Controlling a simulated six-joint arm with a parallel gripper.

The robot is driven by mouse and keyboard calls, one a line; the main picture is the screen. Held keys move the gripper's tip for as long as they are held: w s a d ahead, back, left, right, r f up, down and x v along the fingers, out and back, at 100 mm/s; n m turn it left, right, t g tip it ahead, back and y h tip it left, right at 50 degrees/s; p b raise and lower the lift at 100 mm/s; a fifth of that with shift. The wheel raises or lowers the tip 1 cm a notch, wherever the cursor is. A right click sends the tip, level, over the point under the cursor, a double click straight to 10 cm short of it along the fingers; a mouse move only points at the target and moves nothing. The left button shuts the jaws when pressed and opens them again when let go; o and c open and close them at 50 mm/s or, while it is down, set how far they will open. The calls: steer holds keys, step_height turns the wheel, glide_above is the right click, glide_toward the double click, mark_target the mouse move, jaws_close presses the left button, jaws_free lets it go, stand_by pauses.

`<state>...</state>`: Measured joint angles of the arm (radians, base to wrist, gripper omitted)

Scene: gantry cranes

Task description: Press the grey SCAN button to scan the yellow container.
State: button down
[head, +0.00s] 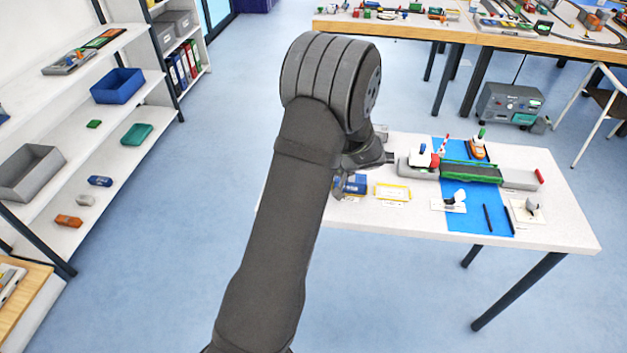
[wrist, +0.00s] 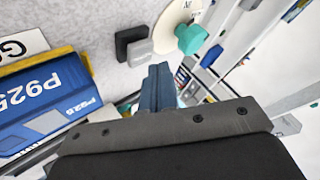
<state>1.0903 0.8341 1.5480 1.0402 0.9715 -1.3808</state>
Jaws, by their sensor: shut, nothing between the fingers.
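My gripper (wrist: 158,75) has its blue fingers together in the wrist view, with nothing between them. In the head view it is mostly hidden behind my arm at the table's left end. A small grey block (wrist: 139,53) lies just beyond the fingertips, beside a black block (wrist: 129,37). No SCAN label is readable, so I cannot tell if the grey block is the button, or whether the fingers touch it. A blue container (wrist: 45,105) marked P925 stands to the left and also shows in the head view (head: 356,184). I cannot make out a yellow container.
A cream disc with a teal knob (wrist: 190,38) stands close right of the fingers. A yellow-edged frame (head: 393,192) lies on the white table (head: 560,215). A blue strip of water (head: 470,215), a green-decked carrier (head: 470,173) and an orange-white boat (head: 478,150) are farther right.

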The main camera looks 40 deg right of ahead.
steer(key=shift+f, duration=0.15)
steer(key=shift+f, duration=0.3)
steer(key=shift+f, duration=0.55)
stand_by(0.7)
steer(key=shift+r, duration=1)
steer(key=shift+r, duration=2.5)
